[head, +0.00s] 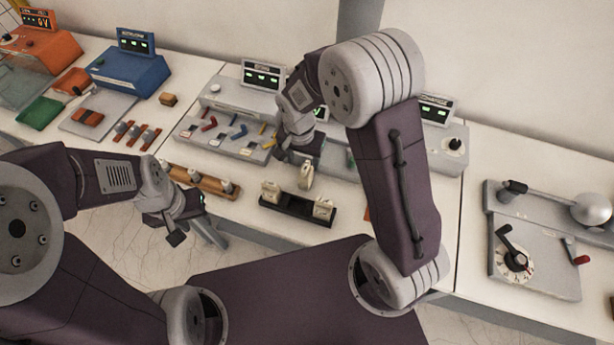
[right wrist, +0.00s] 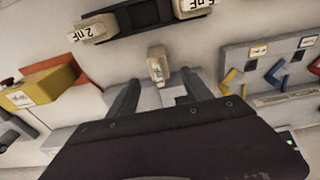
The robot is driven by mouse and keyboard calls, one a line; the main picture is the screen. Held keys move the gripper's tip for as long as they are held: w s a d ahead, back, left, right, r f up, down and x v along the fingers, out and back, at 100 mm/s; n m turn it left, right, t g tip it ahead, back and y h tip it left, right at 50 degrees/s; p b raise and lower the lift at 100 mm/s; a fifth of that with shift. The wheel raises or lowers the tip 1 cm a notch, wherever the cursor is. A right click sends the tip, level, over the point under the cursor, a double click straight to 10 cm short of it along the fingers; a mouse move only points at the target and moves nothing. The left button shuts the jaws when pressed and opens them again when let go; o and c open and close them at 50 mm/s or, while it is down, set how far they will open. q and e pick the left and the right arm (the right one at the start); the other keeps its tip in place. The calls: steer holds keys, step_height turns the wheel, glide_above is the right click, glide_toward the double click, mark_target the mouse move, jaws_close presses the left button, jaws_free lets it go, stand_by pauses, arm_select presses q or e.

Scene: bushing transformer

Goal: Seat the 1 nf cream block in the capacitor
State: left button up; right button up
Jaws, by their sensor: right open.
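A cream block (head: 306,177) stands by itself behind a black rack (head: 289,208). It also shows in the right wrist view (right wrist: 157,66), but its label is too small to read for certain. My right gripper (right wrist: 160,78) is open, with this block in the gap at its fingertips, not clasped. Two more cream blocks are on the rack: one marked 2 nF (right wrist: 92,28) and one with a partly cut-off label (right wrist: 194,6). My left gripper (head: 187,222) hangs at the front of the bench, away from the blocks; its jaws are unclear. I cannot make out the capacitor for certain.
A yellow labelled box (right wrist: 40,86) lies left in the right wrist view. A grey panel with coloured levers (head: 225,130) stands behind the block. A wooden rack with white pieces (head: 200,180) is to the left. A lever device (head: 540,260) is at far right.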

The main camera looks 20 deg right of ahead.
mark_target(305, 167)
steer(key=shift+w+d+f, duration=0.15)
steer(key=shift+d+f, duration=0.05)
steer(key=shift+f, duration=0.25)
step_height(305, 167, down, 4)
steer(key=shift+d+p, duration=0.15)
steer(key=shift+p, duration=0.5)
steer(key=shift+w+f, duration=0.15)
steer(key=shift+f, duration=0.35)
jaws_close()
steer(key=shift+r, duration=0.15)
